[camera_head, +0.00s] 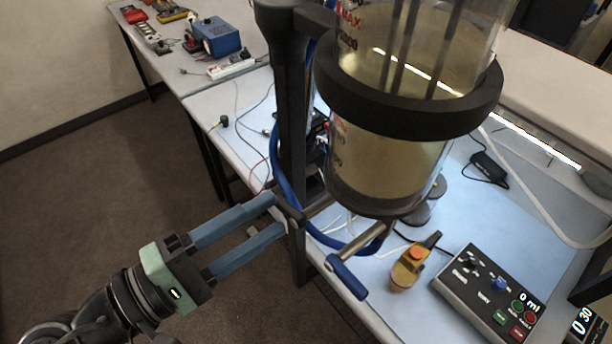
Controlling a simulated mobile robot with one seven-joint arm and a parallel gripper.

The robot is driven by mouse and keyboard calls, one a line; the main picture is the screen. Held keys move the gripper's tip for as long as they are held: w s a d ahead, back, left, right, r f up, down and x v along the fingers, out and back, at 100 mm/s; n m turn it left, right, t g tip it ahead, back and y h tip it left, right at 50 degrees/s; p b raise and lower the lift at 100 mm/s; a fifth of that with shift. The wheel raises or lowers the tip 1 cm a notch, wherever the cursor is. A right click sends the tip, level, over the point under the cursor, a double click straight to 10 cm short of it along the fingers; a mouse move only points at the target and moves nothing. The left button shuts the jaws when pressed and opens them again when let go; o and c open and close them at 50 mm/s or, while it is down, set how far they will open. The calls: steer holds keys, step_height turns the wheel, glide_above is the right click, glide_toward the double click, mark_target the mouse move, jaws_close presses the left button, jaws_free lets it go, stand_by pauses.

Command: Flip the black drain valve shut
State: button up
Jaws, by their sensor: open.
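The clear cylinder (390,160) holds yellowish liquid and sits in a black ring collar. At its lower left a metal pipe stub (318,207) leads to a small dark lever (291,213), which looks like the black drain valve. Its exact angle is hard to tell. My gripper (280,214) comes in from the lower left with two long blue fingers. It is open, with its fingertips around or right beside the dark lever; contact cannot be told. A second valve with a blue handle (347,278) hangs from another metal pipe at the cylinder's bottom front.
A dark column (291,100) and a blue hose (283,182) stand close behind the fingertips. The floor at left is clear.

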mark_target(281, 209)
steer(key=p+x, duration=0.2)
steer(key=x, duration=0.4)
steer(key=shift+r, duration=0.15)
steer(key=shift+w+d+p, duration=0.3)
steer(key=shift+w+d, duration=0.05)
jaws_close()
steer(key=shift+f, duration=0.2)
